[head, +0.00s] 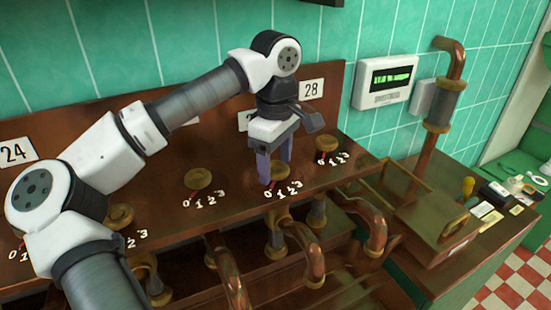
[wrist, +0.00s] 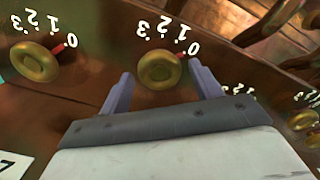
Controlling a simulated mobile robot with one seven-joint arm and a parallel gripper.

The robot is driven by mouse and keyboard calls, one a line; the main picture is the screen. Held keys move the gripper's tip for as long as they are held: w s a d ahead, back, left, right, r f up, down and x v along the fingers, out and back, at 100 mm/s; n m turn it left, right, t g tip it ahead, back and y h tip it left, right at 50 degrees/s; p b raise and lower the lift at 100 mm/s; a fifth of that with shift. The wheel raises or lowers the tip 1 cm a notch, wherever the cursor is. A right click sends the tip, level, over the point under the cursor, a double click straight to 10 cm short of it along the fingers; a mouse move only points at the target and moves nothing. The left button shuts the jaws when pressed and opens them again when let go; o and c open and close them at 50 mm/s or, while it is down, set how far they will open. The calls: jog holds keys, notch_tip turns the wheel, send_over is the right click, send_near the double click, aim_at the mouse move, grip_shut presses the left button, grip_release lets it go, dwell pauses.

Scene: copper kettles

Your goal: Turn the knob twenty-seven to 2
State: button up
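My gripper (head: 274,168) points down at the sloping brown panel, its two bluish fingers apart. In the wrist view my gripper (wrist: 160,76) is open, with one finger on each side of a round brass knob (wrist: 158,72). Gaps show between knob and fingers. By its place just left of the knob under plate 28, this is knob twenty-seven; its number plate is mostly hidden behind my arm. Its red pointer (wrist: 181,55) is at 0. The knob also shows in the head view (head: 279,192), partly covered by the fingers, with its scale 0 to 3 below.
The knob under plate 28 (head: 327,143) stands to the right, and another knob (head: 198,179) to the left; both point to 0. Copper pipes (head: 300,245) run below the panel's front edge. A white display box (head: 385,82) hangs on the green tiled wall.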

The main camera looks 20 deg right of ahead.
jog(key=c, duration=0.8)
jog(key=shift+n, duration=0.4)
jog(key=n+b, duration=0.2)
jog(key=n, duration=0.2)
jog(key=shift+n, duration=0.4)
jog(key=n+b, duration=0.2)
jog(key=n, duration=0.4)
jog(key=o, duration=1)
jog(key=shift+r, duration=0.1)
